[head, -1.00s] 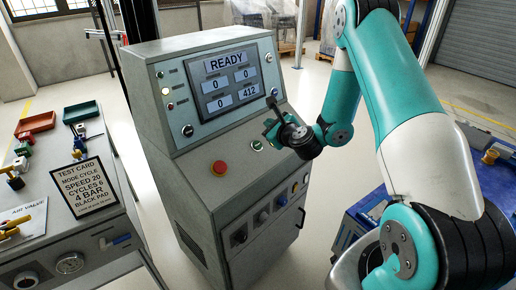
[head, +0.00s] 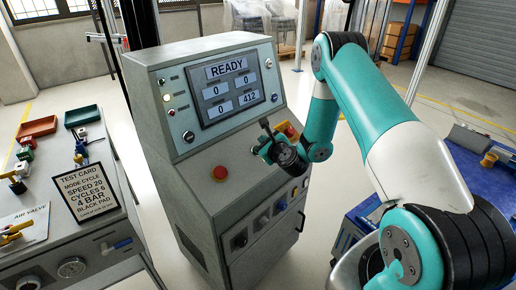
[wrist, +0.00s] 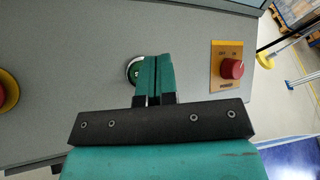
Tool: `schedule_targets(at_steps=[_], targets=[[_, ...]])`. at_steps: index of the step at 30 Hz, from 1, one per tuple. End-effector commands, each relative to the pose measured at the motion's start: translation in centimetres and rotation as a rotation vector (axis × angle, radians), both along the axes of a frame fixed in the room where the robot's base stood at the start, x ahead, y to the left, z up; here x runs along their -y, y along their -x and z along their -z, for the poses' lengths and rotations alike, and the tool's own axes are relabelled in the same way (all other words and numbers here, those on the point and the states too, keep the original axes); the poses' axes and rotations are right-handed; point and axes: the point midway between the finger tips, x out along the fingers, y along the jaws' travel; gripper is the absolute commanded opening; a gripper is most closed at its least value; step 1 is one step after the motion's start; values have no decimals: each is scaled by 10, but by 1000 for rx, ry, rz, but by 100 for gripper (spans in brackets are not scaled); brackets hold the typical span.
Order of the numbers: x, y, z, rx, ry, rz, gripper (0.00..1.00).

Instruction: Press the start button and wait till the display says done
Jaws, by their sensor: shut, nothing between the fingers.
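The display (head: 228,87) on the grey console reads READY, with 0, 0, 0 and 412 in its boxes. The round green start button (wrist: 131,70) lies on the console's sloped panel; in the wrist view my fingers cover its right part. In the head view the button (head: 256,149) shows small at the left of my gripper (head: 262,140). My gripper's two teal fingers (wrist: 155,60) are shut together with nothing between them. The tips are over or just beside the button's right side; I cannot tell whether they touch it.
A red mushroom button (head: 220,173) sits left of the green button. A red knob on a yellow plate (wrist: 217,78) sits to its right, close to my fingers. A test card (head: 83,190) stands on the left bench. A blue cart (head: 470,165) is at the right.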

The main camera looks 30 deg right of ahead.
Motion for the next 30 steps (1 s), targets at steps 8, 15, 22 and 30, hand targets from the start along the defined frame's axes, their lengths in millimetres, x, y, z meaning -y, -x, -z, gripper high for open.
schedule_targets(at_steps=[8,15,22,30], targets=[[-3,-12,17,-2,-1,-1,0],[-4,-13,20,0,0,-1,0],[-3,-13,20,0,0,-1,0],[-3,-13,20,0,0,-1,0]])
